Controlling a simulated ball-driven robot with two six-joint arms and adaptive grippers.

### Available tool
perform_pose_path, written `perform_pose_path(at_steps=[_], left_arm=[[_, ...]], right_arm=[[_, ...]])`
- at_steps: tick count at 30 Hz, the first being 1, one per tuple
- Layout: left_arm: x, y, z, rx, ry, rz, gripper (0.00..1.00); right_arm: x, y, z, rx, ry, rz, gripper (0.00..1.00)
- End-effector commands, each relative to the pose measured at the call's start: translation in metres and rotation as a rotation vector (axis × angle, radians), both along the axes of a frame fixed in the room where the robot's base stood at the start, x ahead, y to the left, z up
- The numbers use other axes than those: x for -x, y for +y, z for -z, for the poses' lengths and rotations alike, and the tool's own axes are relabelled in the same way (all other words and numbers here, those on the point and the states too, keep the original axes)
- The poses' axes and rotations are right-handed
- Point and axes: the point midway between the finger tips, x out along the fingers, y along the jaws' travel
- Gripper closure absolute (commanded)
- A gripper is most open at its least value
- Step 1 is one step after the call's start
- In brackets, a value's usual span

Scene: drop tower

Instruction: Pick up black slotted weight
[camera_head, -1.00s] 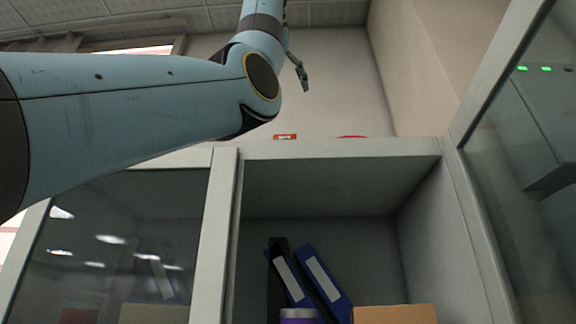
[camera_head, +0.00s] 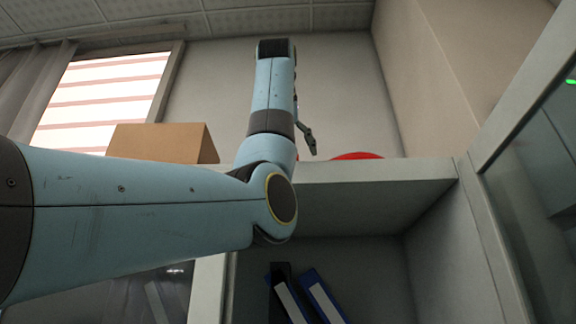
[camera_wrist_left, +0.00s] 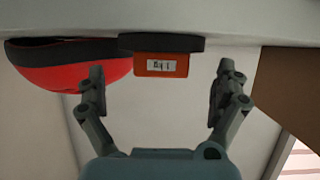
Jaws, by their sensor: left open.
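In the left wrist view, a dark flat piece (camera_wrist_left: 161,42), which looks like the black slotted weight, lies against the shelf top, seen inverted. An orange-red block (camera_wrist_left: 161,66) with a white label adjoins it; I cannot tell whether they are joined. My left gripper (camera_wrist_left: 161,76) is open, its fingers apart to either side of the block and short of the dark piece. In the head view my left gripper (camera_head: 308,138) shows beside my arm above the cabinet top; the dark piece is hidden there. My right gripper is not in view.
A red domed object (camera_head: 357,156) stands on the cabinet top (camera_head: 400,172), close beside the block in the wrist view (camera_wrist_left: 75,68). A cardboard box (camera_head: 163,142) stands on the other side. Blue binders (camera_head: 322,297) lean in the open compartment below.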

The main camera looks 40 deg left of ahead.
Motion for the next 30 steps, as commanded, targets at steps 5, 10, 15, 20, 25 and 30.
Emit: perform_pose_path(at_steps=[5, 10, 15, 20, 25, 30], left_arm=[[-0.004, 0.002, 0.003, 0.000, 0.000, 0.001, 0.00], [-0.004, 0.002, 0.003, 0.000, 0.001, 0.001, 0.08], [-0.004, 0.002, 0.003, 0.000, 0.001, 0.001, 0.30], [-0.004, 0.002, 0.003, 0.000, 0.001, 0.001, 0.51], [-0.004, 0.002, 0.003, 0.001, 0.002, 0.001, 0.73], [-0.005, 0.002, 0.003, 0.001, 0.002, 0.002, 0.95]], right_arm=[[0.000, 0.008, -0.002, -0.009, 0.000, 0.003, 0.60], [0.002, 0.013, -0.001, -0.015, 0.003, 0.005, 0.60], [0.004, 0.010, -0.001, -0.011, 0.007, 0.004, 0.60], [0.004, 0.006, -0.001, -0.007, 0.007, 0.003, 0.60], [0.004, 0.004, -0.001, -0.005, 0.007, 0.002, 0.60], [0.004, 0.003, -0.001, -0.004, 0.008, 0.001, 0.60]])
